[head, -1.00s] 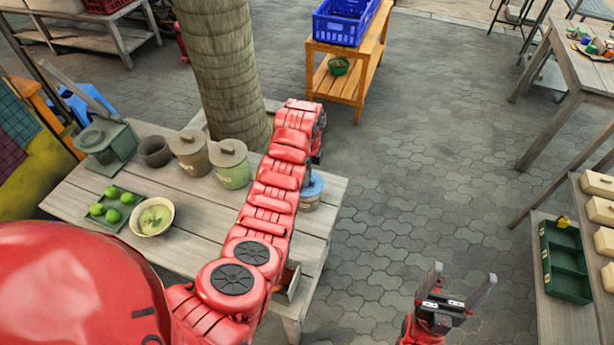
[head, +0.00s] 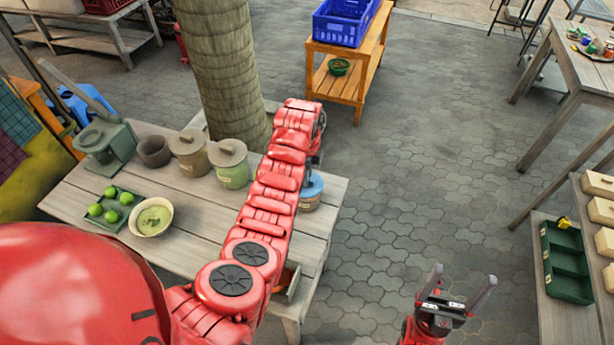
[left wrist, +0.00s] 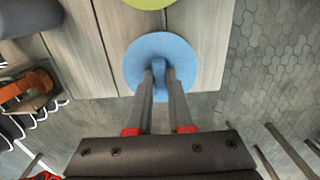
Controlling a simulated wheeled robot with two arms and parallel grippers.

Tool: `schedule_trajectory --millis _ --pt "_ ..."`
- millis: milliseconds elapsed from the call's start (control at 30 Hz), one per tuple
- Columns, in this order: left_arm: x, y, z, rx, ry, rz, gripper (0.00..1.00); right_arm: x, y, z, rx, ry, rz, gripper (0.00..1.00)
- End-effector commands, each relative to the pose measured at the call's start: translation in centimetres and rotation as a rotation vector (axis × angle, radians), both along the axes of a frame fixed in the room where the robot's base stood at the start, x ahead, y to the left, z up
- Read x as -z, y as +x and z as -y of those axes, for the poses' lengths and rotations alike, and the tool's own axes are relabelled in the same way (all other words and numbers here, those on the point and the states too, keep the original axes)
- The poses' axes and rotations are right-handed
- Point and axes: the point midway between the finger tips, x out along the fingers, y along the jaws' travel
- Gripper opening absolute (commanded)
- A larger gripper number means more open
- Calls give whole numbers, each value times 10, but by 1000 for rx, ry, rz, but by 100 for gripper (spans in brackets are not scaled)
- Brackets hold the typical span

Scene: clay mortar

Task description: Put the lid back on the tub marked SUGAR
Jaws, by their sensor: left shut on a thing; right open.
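The blue lid (head: 313,187) is at the right edge of the wooden table, over a tan tub (head: 309,204). From the head I cannot tell whether it is fully seated or just above the rim. My left gripper (left wrist: 160,72) is shut on the blue knob of the lid (left wrist: 132,62) in the left wrist view, where the lid hides the tub. The tub's label is too small to read. My red left arm covers part of the lid and tub in the head view. My right gripper (head: 458,290) is open and empty over the paving.
A green lidded tub (head: 232,172) and a brown lidded tub (head: 189,155) stand left of my arm. A dark pot (head: 154,152), a bowl (head: 153,217) and a tray of limes (head: 101,220) are farther left. Paving right of the table is clear.

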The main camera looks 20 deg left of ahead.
Motion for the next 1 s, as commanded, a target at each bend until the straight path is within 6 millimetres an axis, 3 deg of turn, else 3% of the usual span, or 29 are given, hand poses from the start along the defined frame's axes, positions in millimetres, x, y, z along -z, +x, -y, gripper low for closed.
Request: schedule_trajectory --millis 167,200,367,567,733,1000 --pt "0 0 0 0 0 0 0 0 0 0 0 0 0 86" --pt "0 0 0 0 0 0 26 0 0 0 0 0 0 86" --pt "0 0 0 0 0 0 54 0 0 0 0 0 0 86" --pt "0 0 0 0 0 0 54 0 0 0 0 0 0 86" --pt "0 0 0 0 0 0 82 0 0 0 0 0 0 86" --pt "0 0 0 0 0 0 84 0 0 0 0 0 0 86"
